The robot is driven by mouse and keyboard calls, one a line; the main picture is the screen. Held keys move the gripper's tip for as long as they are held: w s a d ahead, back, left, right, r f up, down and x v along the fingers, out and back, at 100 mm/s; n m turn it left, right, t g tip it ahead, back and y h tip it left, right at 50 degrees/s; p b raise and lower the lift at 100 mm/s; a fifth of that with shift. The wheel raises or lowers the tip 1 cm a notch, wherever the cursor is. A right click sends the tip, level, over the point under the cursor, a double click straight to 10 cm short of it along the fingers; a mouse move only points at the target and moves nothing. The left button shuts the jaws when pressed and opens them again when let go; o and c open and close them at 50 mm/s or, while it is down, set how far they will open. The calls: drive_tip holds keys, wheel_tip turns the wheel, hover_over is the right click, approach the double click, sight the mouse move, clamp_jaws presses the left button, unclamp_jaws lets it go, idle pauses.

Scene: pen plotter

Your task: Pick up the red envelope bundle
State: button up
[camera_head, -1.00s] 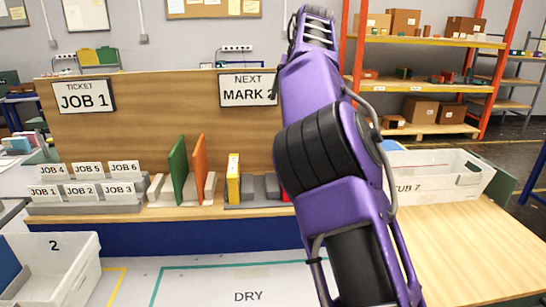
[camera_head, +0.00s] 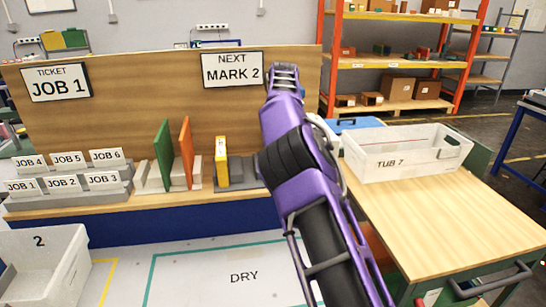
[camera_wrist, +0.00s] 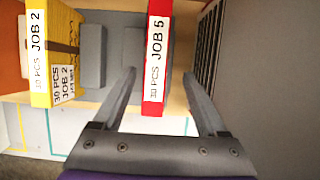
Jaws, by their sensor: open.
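The red envelope bundle (camera_wrist: 157,50) stands upright in the wrist view, with a white label reading JOB 5, 30 PCS on its edge. My gripper (camera_wrist: 159,78) is open, with one finger on each side of the bundle; gaps show on both sides, and it is not clamped. In the head view my arm hides the red bundle and my fingers. The yellow bundle (camera_wrist: 57,55), labelled JOB 2, stands left of my gripper and also shows in the head view (camera_head: 221,162).
Grey dividers (camera_wrist: 92,55) stand between the bundles. A dark ribbed surface (camera_wrist: 208,45) is close to my right finger. Green (camera_head: 163,155) and orange (camera_head: 186,152) boards stand left of the yellow bundle. White tub 7 (camera_head: 390,172) is on the right-hand table.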

drive_tip(key=shift+s+a+x, duration=0.1)
drive_tip(key=shift+a+x, duration=0.05)
drive_tip(key=shift+x, duration=1.5)
drive_tip(key=shift+s+a+x, duration=0.1)
drive_tip(key=shift+x, duration=1.6)
clamp_jaws()
